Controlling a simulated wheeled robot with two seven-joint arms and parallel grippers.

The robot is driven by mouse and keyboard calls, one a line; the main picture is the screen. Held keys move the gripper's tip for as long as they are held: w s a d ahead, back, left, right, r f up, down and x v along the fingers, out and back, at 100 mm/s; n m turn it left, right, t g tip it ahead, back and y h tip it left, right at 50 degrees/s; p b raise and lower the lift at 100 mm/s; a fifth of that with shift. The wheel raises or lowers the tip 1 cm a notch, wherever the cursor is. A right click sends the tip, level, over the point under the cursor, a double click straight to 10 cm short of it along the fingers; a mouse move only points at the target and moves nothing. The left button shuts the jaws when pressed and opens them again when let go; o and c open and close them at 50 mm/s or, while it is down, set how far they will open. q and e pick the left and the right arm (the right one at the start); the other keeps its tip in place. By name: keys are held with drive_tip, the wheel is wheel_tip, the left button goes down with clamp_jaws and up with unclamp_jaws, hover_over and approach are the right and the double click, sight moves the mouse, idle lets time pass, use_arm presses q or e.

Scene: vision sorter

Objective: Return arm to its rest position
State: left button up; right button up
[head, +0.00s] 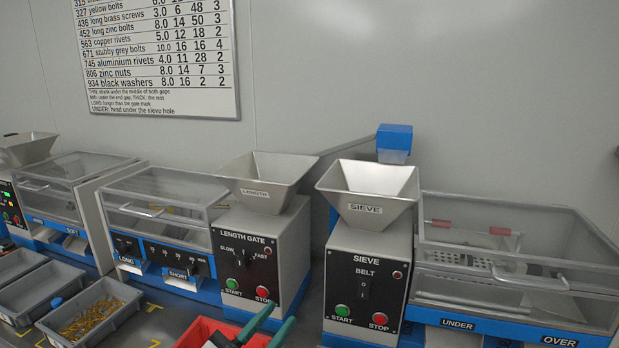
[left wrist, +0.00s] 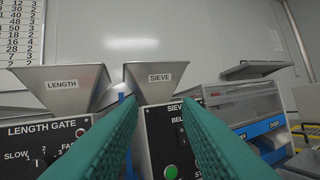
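My left gripper (head: 279,316) shows at the bottom middle of the head view, with two green fingers above a red bin (head: 196,335). In the left wrist view the fingers of my left gripper (left wrist: 162,106) stand apart with nothing between them. They point toward the sieve machine (left wrist: 158,135), which shows behind them. The rest of my left arm is mostly out of the picture. My right gripper is in neither view.
The length gate machine (head: 262,250) and the sieve machine (head: 365,275) with their hoppers stand along the wall. Grey bins (head: 45,330) lie at the left, one holding yellow bolts (head: 92,316). A clear-lidded sieve box (head: 480,290) stands at the right.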

use_arm(q)
drive_tip(key=s+a+f+n+g+y, duration=0.2)
drive_tip(key=s+a+f+n+y, duration=0.1)
drive_tip(key=a+f+n+y, duration=0.35)
drive_tip(key=s+a+f+n+g+y, duration=0.25)
drive_tip(key=a+f+y, duration=0.35)
drive_tip(key=f+y, duration=0.3)
drive_tip(key=s+a+f+m+g+h, duration=0.1)
drive_tip(key=s+f+g, duration=0.4)
drive_tip(key=s, duration=0.3)
drive_tip(key=s+a+f+g+h, duration=0.1)
drive_tip(key=s+f+g, duration=0.4)
drive_tip(key=s, duration=0.4)
wheel_tip(320, 180, down, 26)
drive_tip(key=s+p, duration=0.2)
drive_tip(key=p, duration=0.2)
drive_tip(key=s+a+f+g+p, duration=0.1)
drive_tip(key=s+f, duration=0.4)
drive_tip(key=s, duration=0.3)
drive_tip(key=s+a+f+g, duration=0.1)
drive_tip(key=s+a+f, duration=0.1)
drive_tip(key=s+f, duration=0.4)
drive_tip(key=shift+s+f+m+p, duration=0.25)
drive_tip(key=shift+s+m+p, duration=0.1)
drive_tip(key=shift+s, duration=0.55)
drive_tip(key=shift+y, duration=0.25)
